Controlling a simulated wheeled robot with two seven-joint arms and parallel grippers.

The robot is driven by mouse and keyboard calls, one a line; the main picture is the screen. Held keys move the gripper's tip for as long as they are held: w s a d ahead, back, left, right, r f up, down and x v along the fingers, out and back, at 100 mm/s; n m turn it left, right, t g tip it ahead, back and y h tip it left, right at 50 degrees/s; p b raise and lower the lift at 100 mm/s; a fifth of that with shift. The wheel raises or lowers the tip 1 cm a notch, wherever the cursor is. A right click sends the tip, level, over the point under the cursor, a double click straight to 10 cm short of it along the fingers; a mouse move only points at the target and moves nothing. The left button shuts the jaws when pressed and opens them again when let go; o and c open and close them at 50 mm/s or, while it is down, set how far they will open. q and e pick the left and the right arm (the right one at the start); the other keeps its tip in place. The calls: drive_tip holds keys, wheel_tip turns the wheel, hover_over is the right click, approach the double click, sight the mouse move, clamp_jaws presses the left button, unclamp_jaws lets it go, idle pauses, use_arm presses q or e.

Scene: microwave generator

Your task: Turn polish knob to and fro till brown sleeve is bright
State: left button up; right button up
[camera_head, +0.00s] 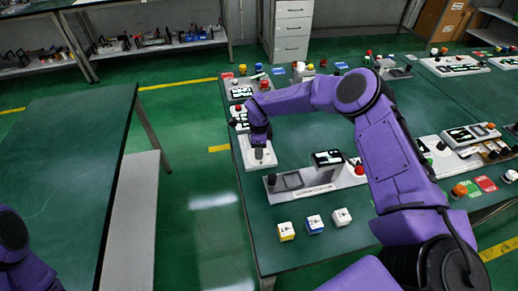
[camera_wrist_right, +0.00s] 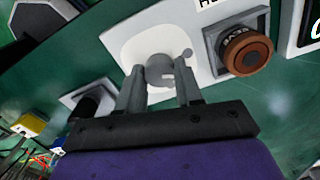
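A round grey knob (camera_wrist_right: 160,72) stands on a white plate (camera_wrist_right: 132,45) in the right wrist view. My right gripper (camera_wrist_right: 158,80) has one finger on each side of it, and both appear to touch it. In the head view my right gripper (camera_head: 260,142) is over the white plate (camera_head: 248,158) at the table's left edge. A brown ring-like sleeve (camera_wrist_right: 247,52) sits on a grey mount to the right of the knob in the wrist view; it looks dull brown. The knob's label is not readable. My left gripper is out of view.
The green table (camera_head: 310,138) carries several other devices. A grey unit with a small screen (camera_head: 326,158) stands nearer, with three small cubes, one yellow and white (camera_head: 286,231), in front. A second green table (camera_head: 60,160) is at the left, bare.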

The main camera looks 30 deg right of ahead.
drive_tip(key=shift+f+m+b, duration=0.15)
drive_tip(key=shift+m+b, duration=0.45)
drive_tip(key=shift+b, duration=0.2)
drive_tip(key=m+b, duration=0.7)
drive_tip(key=m, duration=0.1)
drive_tip(key=shift+m, duration=0.3)
drive_tip(key=shift+m+b, duration=1.1)
drive_tip(key=shift+m, duration=0.4)
drive_tip(key=shift+r, duration=0.2)
drive_tip(key=o, duration=1)
drive_tip(key=shift+o, duration=0.2)
wheel_tip(320, 180, up, 10)
drive_tip(key=b, duration=0.1)
drive_tip(key=shift+r, duration=0.25)
